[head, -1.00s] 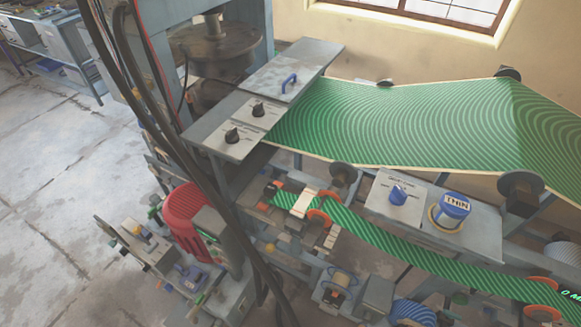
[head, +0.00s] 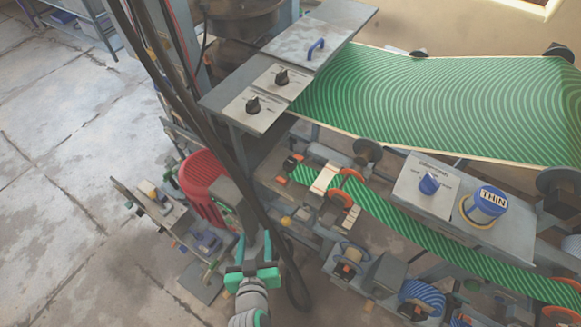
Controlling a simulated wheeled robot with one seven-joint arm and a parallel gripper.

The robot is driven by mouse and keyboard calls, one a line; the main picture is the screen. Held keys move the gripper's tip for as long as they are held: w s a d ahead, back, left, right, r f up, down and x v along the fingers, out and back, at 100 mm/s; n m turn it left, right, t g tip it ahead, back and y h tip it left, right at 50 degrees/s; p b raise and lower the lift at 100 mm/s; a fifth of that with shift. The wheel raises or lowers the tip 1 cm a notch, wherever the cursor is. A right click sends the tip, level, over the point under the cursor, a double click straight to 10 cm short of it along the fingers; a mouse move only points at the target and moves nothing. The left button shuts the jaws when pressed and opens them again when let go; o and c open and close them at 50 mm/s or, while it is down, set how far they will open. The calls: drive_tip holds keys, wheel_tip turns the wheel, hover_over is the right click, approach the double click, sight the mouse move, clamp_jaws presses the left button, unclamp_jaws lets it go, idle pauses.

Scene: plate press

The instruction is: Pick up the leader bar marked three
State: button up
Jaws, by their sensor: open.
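My gripper (head: 254,250), teal and grey, is at the bottom centre of the head view, open, with nothing visible between its fingers. It points up the picture, beside the front of the machine and below the red ribbed motor housing (head: 203,187). No bar with a readable three shows. Pale bars (head: 325,179) lie across the upper end of the narrow green striped band (head: 400,226), up and to the right of my gripper. I cannot tell whether one of them is the leader bar. Small parts lie on the low bench (head: 160,215) to the left, too small to identify.
Thick black cables (head: 195,125) hang down close beside my gripper. A wide green patterned sheet (head: 440,105) and a control box with a blue knob (head: 429,184) and a blue pot marked THIN (head: 485,205) are at the right. The concrete floor (head: 70,190) at the left is clear.

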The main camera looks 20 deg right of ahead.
drive_tip(key=w+d+r+m+g+h, duration=0.1)
drive_tip(key=w+d+r+m+h, duration=0.25)
drive_tip(key=w+r, duration=0.2)
drive_tip(key=m+g+h, duration=0.3)
drive_tip(key=m+h, duration=0.1)
drive_tip(key=m, duration=0.1)
approach(287, 167)
drive_tip(key=d, duration=0.1)
drive_tip(key=x, duration=0.5)
drive_tip(key=shift+w+r, duration=0.25)
drive_tip(key=shift+r, duration=0.05)
drive_tip(key=shift+a+f+x, duration=0.1)
drive_tip(key=shift+f+x, duration=0.05)
drive_tip(key=shift+x, duration=0.85)
drive_tip(key=shift+a+f+x, duration=0.1)
drive_tip(key=shift+x, duration=0.95)
drive_tip(key=shift+a+f+x, duration=0.1)
drive_tip(key=shift+f+x, duration=0.05)
drive_tip(key=shift+x, duration=0.85)
clamp_jaws()
